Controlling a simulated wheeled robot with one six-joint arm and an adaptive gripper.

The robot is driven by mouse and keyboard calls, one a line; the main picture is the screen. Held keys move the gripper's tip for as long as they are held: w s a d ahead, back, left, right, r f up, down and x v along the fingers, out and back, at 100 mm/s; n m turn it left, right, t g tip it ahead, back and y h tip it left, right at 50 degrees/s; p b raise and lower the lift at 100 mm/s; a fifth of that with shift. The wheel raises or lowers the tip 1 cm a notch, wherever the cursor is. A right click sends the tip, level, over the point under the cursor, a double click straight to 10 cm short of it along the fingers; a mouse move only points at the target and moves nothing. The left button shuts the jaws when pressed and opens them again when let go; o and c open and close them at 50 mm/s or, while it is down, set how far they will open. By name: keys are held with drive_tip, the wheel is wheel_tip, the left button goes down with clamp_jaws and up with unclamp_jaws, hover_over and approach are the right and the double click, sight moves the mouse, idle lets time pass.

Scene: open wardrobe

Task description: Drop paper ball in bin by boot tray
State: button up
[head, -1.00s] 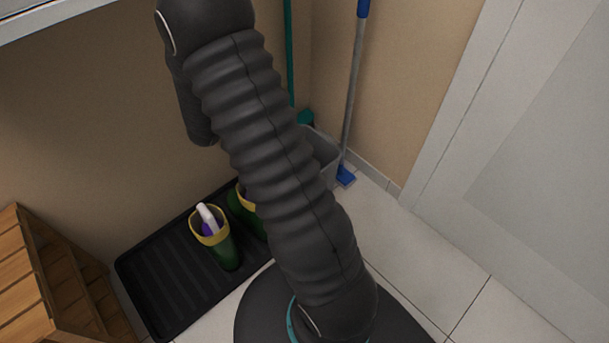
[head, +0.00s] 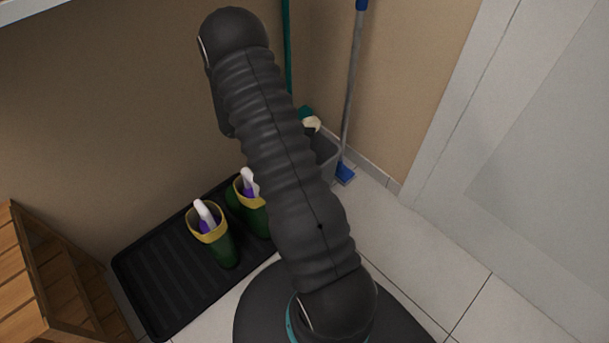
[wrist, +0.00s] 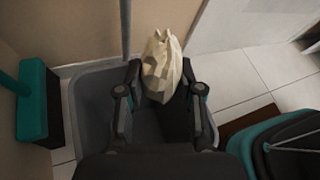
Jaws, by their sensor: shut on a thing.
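The cream crumpled paper ball (wrist: 164,66) is between the fingers of my gripper (wrist: 160,88) in the wrist view, which is shut on it. The ball also shows in the head view (head: 310,124), past my arm. The grey bin (wrist: 88,112) lies below my gripper in the wrist view, with the ball over its far part and rim. In the head view the bin (head: 328,158) is partly hidden by my arm. The black boot tray (head: 165,268) holds a pair of green boots with yellow tops (head: 222,246), left of the bin.
A blue-footed mop (head: 346,172) leans in the corner beside the bin. A green broom (wrist: 32,102) stands left of the bin in the wrist view. A slatted wooden piece (head: 40,280) is at the left. Tiled floor (head: 430,260) at the right is clear.

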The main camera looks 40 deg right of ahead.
drive_tip(key=shift+f+b, duration=0.7)
drive_tip(key=shift+f, duration=0.75)
drive_tip(key=o, duration=0.9)
drive_tip(key=v, duration=1.2)
